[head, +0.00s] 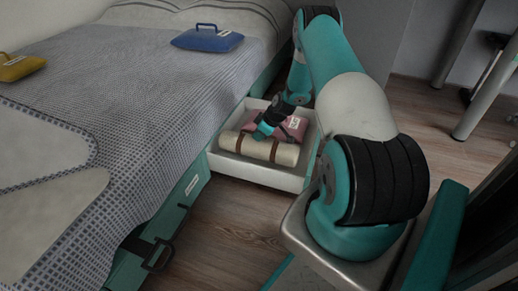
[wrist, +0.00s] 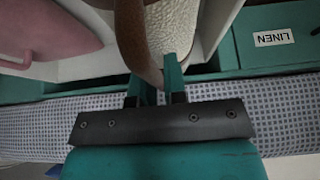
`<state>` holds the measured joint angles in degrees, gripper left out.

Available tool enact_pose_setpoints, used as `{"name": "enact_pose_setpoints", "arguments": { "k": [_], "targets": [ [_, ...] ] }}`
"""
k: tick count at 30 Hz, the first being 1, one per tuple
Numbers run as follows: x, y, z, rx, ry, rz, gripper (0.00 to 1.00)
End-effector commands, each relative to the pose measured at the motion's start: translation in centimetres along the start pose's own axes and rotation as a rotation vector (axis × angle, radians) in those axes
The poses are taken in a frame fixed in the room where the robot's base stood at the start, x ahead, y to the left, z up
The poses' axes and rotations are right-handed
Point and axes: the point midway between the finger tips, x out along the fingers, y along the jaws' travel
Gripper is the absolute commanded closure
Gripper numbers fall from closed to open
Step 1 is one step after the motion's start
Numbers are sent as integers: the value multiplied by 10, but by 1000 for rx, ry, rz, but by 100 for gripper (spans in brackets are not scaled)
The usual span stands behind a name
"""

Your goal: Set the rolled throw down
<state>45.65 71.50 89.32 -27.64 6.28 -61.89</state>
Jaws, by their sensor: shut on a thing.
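The rolled throw (head: 258,149) is a cream roll with two brown straps. It lies along the near side of the open white drawer (head: 262,176) beside the bed. My gripper (head: 264,131) comes down over the throw from behind. In the wrist view my gripper (wrist: 155,82) is shut on a brown strap of the throw (wrist: 190,28). Whether the throw rests on the drawer floor or hangs just above it cannot be told.
A pink labelled cushion (head: 292,127) lies behind the throw in the drawer. A LINEN label (wrist: 273,38) marks a teal panel. The bed (head: 130,100) carries a blue pack (head: 208,40) and a yellow pack (head: 18,67). Wooden floor (head: 225,225) is clear before the drawer.

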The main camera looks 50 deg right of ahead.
Motion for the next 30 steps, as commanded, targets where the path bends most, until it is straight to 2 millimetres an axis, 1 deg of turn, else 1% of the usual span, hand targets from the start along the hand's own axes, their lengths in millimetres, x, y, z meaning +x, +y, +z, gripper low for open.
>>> {"name": "enact_pose_setpoints", "arguments": {
  "k": [5,9,12,19,23,24,26,27,30],
  "targets": [
    [12,0,6,-1,1,1,100],
    [33,0,18,0,1,0,100],
    [42,1,23,-1,2,2,100],
    [40,1,23,-1,2,3,100],
    [44,1,25,-1,2,2,100],
    [43,0,25,0,0,1,81],
    [43,0,25,0,0,1,67],
    [43,0,25,0,0,1,62],
    [43,0,25,0,0,1,62]
  ]
}}
